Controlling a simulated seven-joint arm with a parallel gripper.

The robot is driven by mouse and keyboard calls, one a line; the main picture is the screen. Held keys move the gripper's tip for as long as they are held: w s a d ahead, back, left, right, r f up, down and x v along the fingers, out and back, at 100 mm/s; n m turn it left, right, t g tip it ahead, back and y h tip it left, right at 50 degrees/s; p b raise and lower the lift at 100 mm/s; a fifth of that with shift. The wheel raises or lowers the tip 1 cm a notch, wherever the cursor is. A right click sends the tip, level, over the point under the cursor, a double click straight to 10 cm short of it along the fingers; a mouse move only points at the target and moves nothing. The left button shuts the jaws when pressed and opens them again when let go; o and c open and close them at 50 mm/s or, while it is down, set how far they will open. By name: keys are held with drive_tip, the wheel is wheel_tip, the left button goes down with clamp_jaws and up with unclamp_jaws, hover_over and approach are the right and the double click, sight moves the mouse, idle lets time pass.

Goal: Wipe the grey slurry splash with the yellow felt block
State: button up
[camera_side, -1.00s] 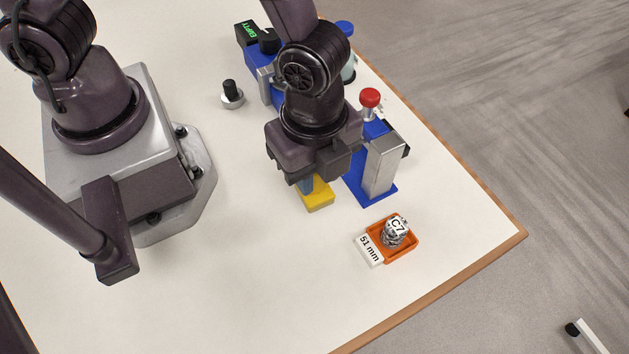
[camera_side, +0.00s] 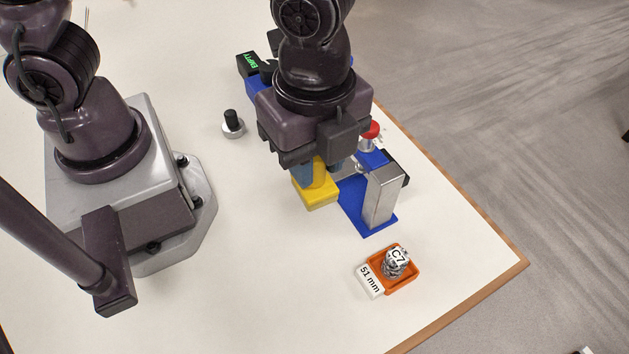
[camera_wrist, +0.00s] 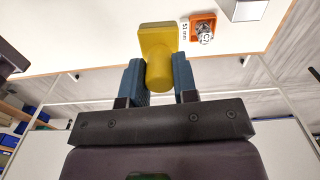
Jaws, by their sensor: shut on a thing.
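The yellow felt block (camera_side: 318,193) has a flat square base and a round knob. My gripper (camera_side: 313,172) is shut on the knob, with one blue finger on each side. In the wrist view, my gripper (camera_wrist: 158,78) holds the yellow block (camera_wrist: 155,38), its base pointing away from the fingers. In the side view the block hangs just left of the blue fixture and appears to be above the white table. The grey slurry splash does not show in either view; my gripper and arm hide part of the table.
A blue fixture with a silver upright (camera_side: 381,195) and red knob (camera_side: 370,130) stands close right. A black-topped knob (camera_side: 233,123) stands left. The front table (camera_side: 290,290) is clear.

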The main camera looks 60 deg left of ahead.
wheel_tip(320, 180, up, 4)
drive_tip(key=shift+f, duration=0.25)
drive_tip(key=w+a+n, duration=0.2)
drive_tip(key=w+a, duration=0.2)
drive_tip(key=w, duration=0.3)
drive_tip(key=w+a+n, duration=0.3)
drive_tip(key=w, duration=0.4)
drive_tip(key=w+a+n, duration=0.4)
drive_tip(key=w+a, duration=0.6)
drive_tip(key=a, duration=0.5)
drive_tip(key=shift+s+d+f, duration=0.1)
drive_tip(key=shift+f, duration=3.2)
drive_tip(key=shift+s+d+f, duration=0.1)
drive_tip(key=shift+d+f, duration=0.05)
drive_tip(key=shift+f, duration=3.2)
drive_tip(key=shift+s+d+f, duration=0.1)
drive_tip(key=shift+f, duration=3.2)
drive_tip(key=shift+d+f, duration=0.4)
drive_tip(key=shift+f, duration=0.25)
drive_tip(key=shift+d, duration=3.35)
drive_tip(key=shift+a, duration=3.7)
wheel_tip(320, 180, up, 8)
